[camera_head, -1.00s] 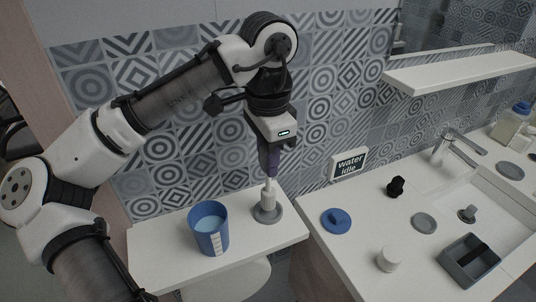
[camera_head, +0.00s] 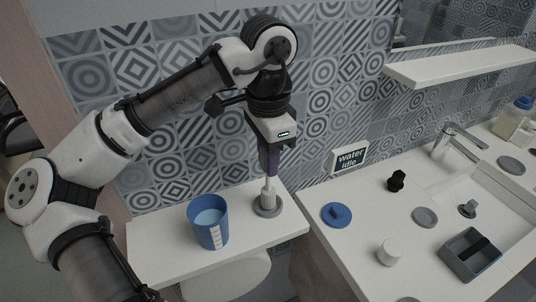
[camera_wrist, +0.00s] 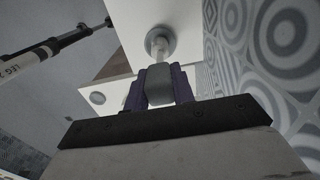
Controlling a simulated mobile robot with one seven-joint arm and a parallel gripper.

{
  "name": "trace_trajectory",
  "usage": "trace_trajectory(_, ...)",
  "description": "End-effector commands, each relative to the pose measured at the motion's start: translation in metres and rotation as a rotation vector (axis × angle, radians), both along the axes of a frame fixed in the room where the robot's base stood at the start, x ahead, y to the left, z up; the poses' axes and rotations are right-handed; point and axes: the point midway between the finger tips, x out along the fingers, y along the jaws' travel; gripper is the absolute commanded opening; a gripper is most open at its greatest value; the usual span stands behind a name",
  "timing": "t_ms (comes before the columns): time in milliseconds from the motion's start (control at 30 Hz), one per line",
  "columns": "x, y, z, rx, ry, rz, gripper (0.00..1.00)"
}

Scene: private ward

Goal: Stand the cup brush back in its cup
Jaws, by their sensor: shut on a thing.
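My gripper (camera_head: 269,170) points straight down and its purple fingers are shut on the grey handle (camera_wrist: 159,86) of the cup brush, seen in the wrist view. The brush's pale lower part (camera_head: 269,194) hangs upright below the fingers. It meets or stands just over a round grey base (camera_head: 260,212) on the white ledge, which also shows in the wrist view (camera_wrist: 172,37). Whether this base is the brush's cup, and whether the brush touches it, I cannot tell. A blue cup (camera_head: 210,237) with white marks and light blue contents stands to the left.
The white ledge (camera_head: 160,258) is narrow, with a tiled wall behind. On the counter to the right are a blue lid (camera_head: 336,214), a black knob (camera_head: 397,181), a white cylinder (camera_head: 389,251), a grey box (camera_head: 470,258) and a tap (camera_head: 460,142).

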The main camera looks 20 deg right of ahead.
Motion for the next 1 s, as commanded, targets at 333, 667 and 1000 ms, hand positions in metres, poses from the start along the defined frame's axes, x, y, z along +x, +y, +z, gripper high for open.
trace_trajectory(333, 0.0, 0.0, -0.004, 0.0, 0.0, 0.0, 0.34)
trace_trajectory(667, 0.0, 0.0, -0.004, 0.0, 0.0, 0.0, 0.5)
trace_trajectory(1000, 0.0, 0.0, 0.029, 0.0, -0.003, 0.001, 0.5)
